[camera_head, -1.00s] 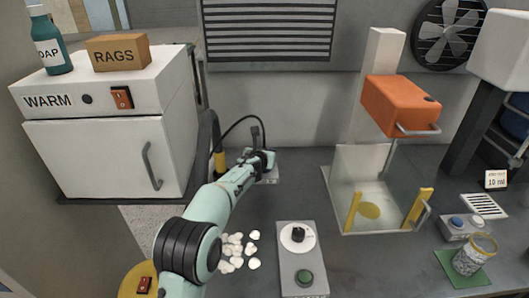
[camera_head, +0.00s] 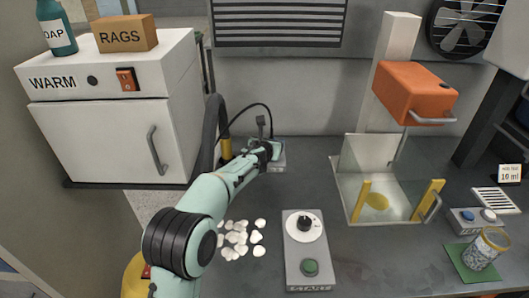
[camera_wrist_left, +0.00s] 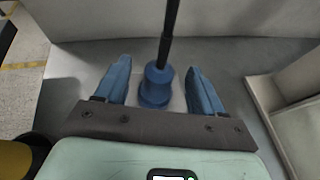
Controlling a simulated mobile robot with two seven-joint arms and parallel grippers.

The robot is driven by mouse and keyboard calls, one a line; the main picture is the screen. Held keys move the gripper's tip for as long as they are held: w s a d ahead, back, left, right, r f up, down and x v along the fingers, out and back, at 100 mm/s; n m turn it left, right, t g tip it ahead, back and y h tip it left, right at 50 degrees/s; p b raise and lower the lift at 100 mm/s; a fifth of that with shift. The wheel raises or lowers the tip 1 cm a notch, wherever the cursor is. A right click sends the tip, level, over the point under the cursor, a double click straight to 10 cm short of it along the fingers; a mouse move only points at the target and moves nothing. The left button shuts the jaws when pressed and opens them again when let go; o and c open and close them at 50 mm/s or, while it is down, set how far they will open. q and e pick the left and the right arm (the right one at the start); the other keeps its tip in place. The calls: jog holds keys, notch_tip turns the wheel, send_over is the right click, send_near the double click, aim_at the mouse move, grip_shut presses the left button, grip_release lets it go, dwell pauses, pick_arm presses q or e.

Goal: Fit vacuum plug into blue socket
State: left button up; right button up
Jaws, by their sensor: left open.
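My left gripper (camera_head: 267,150) is at the end of the green arm, low over a small light grey block (camera_head: 281,158) near the back wall. In the left wrist view, its two blue fingers (camera_wrist_left: 163,88) are open. Between them stands a blue stepped round piece (camera_wrist_left: 157,86) with a black stem (camera_wrist_left: 169,30) rising from it. Gaps show on both sides, so the fingers look apart from it. I cannot tell whether this blue piece is the plug, the socket or both together. In the head view the gripper hides it. A thin black cable (camera_head: 243,106) arches down behind the gripper. My right gripper is not in view.
A white WARM cabinet (camera_head: 105,140) stands left. A thick black hose (camera_head: 210,135) with a yellow collar (camera_head: 226,148) is close to my arm. White pellets (camera_head: 240,238) and a START control box (camera_head: 306,250) lie in front. A clear-walled tray (camera_head: 350,190) stands right.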

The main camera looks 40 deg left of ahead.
pick_arm(q)
jog(key=b+v, duration=0.1)
jog(key=v, duration=1)
jog(key=shift+f, duration=0.1)
